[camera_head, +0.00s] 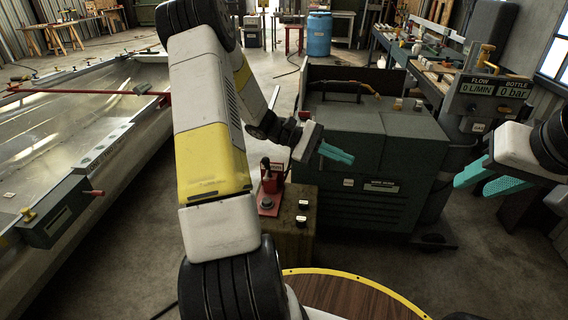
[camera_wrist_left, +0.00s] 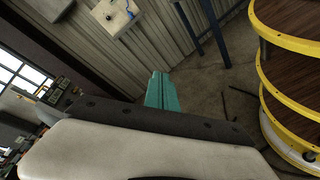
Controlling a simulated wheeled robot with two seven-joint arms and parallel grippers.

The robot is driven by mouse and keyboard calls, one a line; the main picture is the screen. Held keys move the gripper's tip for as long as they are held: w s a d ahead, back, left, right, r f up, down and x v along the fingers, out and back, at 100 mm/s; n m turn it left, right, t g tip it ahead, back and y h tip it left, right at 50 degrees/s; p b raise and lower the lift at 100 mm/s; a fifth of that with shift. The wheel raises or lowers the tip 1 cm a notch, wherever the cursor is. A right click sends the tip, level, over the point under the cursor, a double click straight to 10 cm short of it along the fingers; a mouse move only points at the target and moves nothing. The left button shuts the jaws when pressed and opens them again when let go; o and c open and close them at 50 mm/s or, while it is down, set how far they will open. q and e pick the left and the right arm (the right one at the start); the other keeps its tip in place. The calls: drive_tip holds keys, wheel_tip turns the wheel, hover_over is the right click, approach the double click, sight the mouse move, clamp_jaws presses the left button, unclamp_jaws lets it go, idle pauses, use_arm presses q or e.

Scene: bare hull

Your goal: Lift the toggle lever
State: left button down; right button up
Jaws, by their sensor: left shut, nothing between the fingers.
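A black upright lever (camera_head: 265,164) stands on a small red unit (camera_head: 270,190) on top of a wooden box; it may be the toggle lever, but I cannot tell for sure. My left gripper (camera_head: 337,153) has its teal fingers together and empty, to the right of the red unit and apart from it, in front of the grey-green machine. These fingers also show in the left wrist view (camera_wrist_left: 159,90). My right gripper (camera_head: 488,179) is at the right edge with its teal fingers apart and nothing visible between them.
The wooden box (camera_head: 291,240) also carries small black-and-white parts. The large grey-green machine (camera_head: 385,190) stands behind my left gripper. A metal hull (camera_head: 85,120) fills the left, with a small box and red-tipped lever (camera_head: 93,193) on its near edge. A gauge post (camera_head: 480,95) stands at right.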

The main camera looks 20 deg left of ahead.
use_arm(q)
drive_tip(key=w+a+f+n+t+h, duration=0.4)
drive_tip(key=w+a+f+n+t, duration=0.2)
drive_tip(key=w+a+f+t, duration=0.1)
drive_tip(key=n+t+y, duration=1.6)
drive_tip(key=n+y, duration=0.8)
drive_tip(key=y, duration=0.1)
approach(266, 165)
drive_tip(key=x, duration=0.4)
drive_tip(key=f+x, duration=0.1)
drive_tip(key=x, duration=0.2)
drive_tip(key=shift+w, duration=0.25)
drive_tip(key=shift+w+a+r+g, duration=0.2)
drive_tip(key=shift+w+r+g, duration=0.05)
drive_tip(key=shift+r+g, duration=0.05)
drive_tip(key=x, duration=0.3)
drive_tip(key=shift+s+d+r, duration=0.1)
drive_tip(key=shift+s+r, duration=0.05)
